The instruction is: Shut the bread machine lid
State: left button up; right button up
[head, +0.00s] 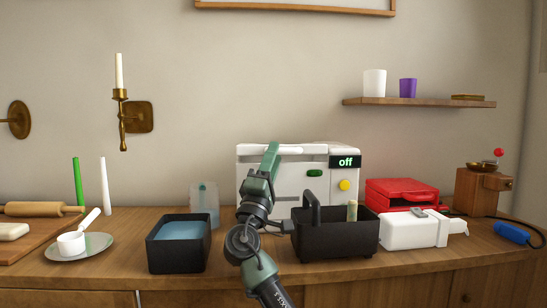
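The bread machine (320,180) is a white box at the back of the counter, against the wall, with a green display reading "off". Its lid (312,149) shows as a white band along the top and looks low and nearly level. I cannot tell if it is fully down. My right gripper (271,152) reaches up in front of the machine's left part, its tip at the height of the lid's front edge. Whether it touches the lid is unclear. Its fingers overlap in this view, so their opening is hidden. My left gripper is out of view.
A black caddy (340,240) stands before the machine, right of my arm. A black bin with blue inside (178,245) stands left of it. A red case (400,192) and a white bottle (405,232) are on the right. A shelf (420,102) hangs above right.

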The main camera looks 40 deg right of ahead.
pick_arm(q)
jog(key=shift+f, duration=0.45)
pick_arm(e)
jog(key=v, duration=0.8)
jog(key=shift+d, duration=0.1)
jog(key=shift+c, duration=0.2)
